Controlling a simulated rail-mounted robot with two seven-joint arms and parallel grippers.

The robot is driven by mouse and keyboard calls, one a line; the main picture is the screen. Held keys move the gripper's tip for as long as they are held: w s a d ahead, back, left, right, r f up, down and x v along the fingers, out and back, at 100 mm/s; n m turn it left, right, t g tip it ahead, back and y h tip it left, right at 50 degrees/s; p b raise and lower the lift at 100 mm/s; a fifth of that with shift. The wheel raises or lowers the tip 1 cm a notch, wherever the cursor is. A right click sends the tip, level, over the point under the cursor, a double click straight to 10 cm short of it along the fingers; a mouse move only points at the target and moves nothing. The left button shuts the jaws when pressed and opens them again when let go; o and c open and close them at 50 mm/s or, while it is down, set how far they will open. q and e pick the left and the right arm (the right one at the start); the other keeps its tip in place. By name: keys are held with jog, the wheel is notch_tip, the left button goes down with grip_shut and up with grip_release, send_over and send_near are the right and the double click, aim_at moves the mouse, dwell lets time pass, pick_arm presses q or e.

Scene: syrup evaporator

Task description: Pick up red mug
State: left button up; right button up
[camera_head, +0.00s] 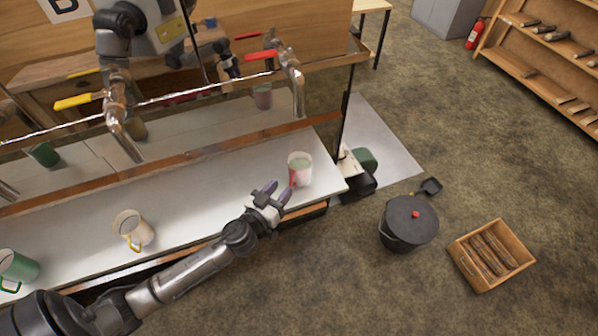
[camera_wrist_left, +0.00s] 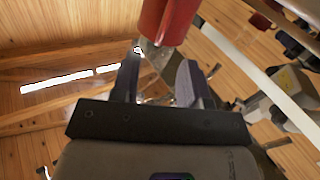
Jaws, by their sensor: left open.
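The red mug (camera_head: 300,168), pale-bodied with a red handle on its near-left side, stands upright near the right end of the white counter (camera_head: 218,190). My left gripper (camera_head: 278,191) is open just left of and in front of the handle, with its fingers pointing towards the mug. In the left wrist view, a red part of the mug (camera_wrist_left: 166,18) shows at the top, beyond the open fingertips. Nothing is held between the fingers. I cannot tell whether a finger touches the handle. My right gripper is not in view.
A yellow-handled mug (camera_head: 133,230) and a green-handled mug (camera_head: 17,268) stand further left on the counter. Metal taps (camera_head: 290,75) hang above it, before a glass pane. A black pot (camera_head: 408,222) and a wooden crate (camera_head: 492,254) sit on the floor at right.

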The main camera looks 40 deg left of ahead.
aim_at(291, 178)
pick_arm(q)
jog(key=shift+w+a+f, duration=0.1)
jog(key=shift+w+f, duration=0.05)
jog(key=shift+w, duration=1.2)
jog(key=shift+w+a+f, duration=0.1)
jog(key=shift+w, duration=1.25)
grip_shut()
jog(key=shift+r, duration=0.1)
